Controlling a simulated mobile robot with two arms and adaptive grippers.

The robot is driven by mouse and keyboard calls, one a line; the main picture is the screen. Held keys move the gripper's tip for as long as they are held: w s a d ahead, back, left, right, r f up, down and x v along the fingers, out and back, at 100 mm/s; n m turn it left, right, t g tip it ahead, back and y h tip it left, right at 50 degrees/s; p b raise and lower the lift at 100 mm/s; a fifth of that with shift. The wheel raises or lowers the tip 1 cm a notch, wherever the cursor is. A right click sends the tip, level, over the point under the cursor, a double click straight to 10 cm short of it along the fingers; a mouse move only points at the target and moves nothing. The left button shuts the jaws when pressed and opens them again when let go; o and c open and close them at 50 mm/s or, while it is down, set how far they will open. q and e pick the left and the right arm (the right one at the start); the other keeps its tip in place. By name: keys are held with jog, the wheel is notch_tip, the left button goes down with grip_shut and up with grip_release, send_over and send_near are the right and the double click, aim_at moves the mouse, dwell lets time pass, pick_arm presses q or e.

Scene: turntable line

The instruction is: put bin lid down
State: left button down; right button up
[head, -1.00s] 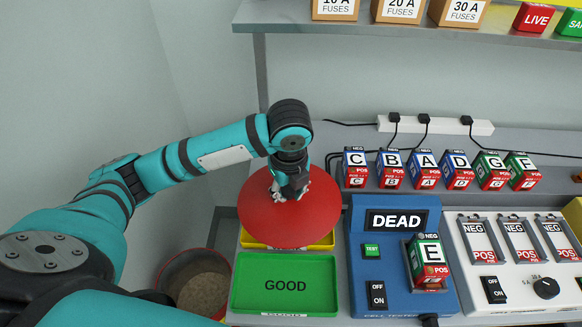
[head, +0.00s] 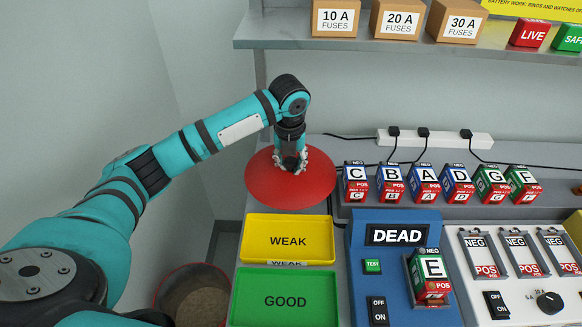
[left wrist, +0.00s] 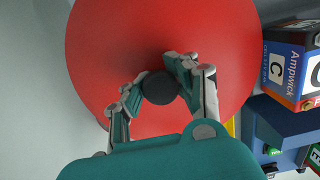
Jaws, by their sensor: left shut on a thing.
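The bin lid (head: 262,186) is a round red disc with a dark knob (left wrist: 159,88) at its middle. In the head view it is over the back left of the bench, behind the yellow WEAK tray. My left gripper (head: 290,163) is above it and shut on the knob. The left wrist view shows the two fingers on either side of the knob and the red disc filling most of the picture. Whether the lid touches the bench cannot be told. The bin (head: 163,290), round with a reddish rim, stands open on the floor at the lower left. My right gripper is not in view.
The yellow WEAK tray (head: 330,241) and green GOOD tray (head: 244,298) lie in front of the lid. A row of lettered batteries (head: 421,178) stands to its right. The blue cell tester (head: 362,268) holds battery E (head: 432,267). A shelf (head: 300,43) runs above.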

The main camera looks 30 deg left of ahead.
pick_arm(q)
jog(key=w, duration=0.1)
jog(key=w+a, duration=0.1)
jog(key=w, duration=0.1)
jog(key=shift+w+a+r, duration=0.1)
jog(key=shift+w+a, duration=0.2)
jog(key=shift+w+a+f+p, duration=0.15)
jog(key=shift+w+f, duration=0.05)
jog(key=shift+f, duration=0.3)
jog(key=shift+w+a+f+p, duration=0.1)
jog(key=shift+w+f+p, duration=0.1)
jog(key=shift+f, duration=2.9)
jog(key=shift+f, duration=0.15)
jog(key=c, duration=1)
grip_release()
jog(key=shift+o, duration=0.2)
jog(key=r, duration=0.5)
jog(key=s+r, duration=0.1)
jog(key=r, duration=0.1)
jog(key=shift+d+r, duration=0.2)
jog(key=shift+r, duration=0.15)
